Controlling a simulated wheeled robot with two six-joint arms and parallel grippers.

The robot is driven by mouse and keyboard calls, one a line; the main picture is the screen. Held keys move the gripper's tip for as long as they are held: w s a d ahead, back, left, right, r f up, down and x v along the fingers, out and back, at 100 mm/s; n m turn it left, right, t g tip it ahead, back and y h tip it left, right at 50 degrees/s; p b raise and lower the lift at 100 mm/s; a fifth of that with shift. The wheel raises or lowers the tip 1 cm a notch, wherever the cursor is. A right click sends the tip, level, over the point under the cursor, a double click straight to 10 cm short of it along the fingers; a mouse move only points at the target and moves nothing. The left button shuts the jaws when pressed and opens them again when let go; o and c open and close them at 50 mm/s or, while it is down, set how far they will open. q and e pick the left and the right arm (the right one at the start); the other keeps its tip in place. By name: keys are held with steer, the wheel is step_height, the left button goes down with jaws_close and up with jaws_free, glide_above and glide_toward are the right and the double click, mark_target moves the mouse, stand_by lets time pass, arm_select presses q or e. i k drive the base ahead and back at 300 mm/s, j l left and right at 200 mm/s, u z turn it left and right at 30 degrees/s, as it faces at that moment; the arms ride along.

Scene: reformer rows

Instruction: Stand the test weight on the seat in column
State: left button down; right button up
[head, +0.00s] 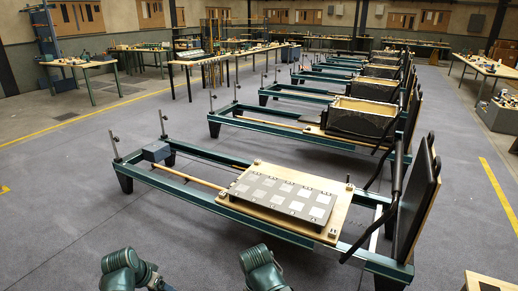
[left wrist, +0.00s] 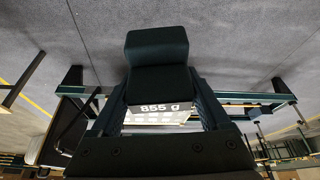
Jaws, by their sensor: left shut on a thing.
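In the left wrist view my left gripper (left wrist: 158,84) is shut on the test weight (left wrist: 157,52), a dark green block with a white "855 g" label near its lower edge. The fingers stand on either side of it. A dark grey plate (head: 236,190) with two rows of light square seats lies on the wooden carriage (head: 331,234) of the nearest reformer in the head view. No weight is visible on its seats. Pale squares (left wrist: 155,118) show beyond the weight in the wrist view. Neither gripper shows in the head view; the right gripper is out of sight.
The nearest reformer has a teal frame (head: 205,198), a blue-grey block (head: 155,151) at its left end and an upright dark board (head: 412,205) at its right. More reformers recede behind, one carrying a box (head: 358,122). Grey floor (head: 60,215) is clear at left.

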mark_target(277, 200)
steer(key=i+l+z, duration=0.15)
steer(key=i+z, duration=0.3)
steer(key=i, duration=0.25)
steer(key=i+j+z, duration=0.15)
steer(key=i+z, duration=0.3)
steer(key=i, duration=1.45)
steer(key=l+z, duration=0.05)
steer(key=l, duration=0.05)
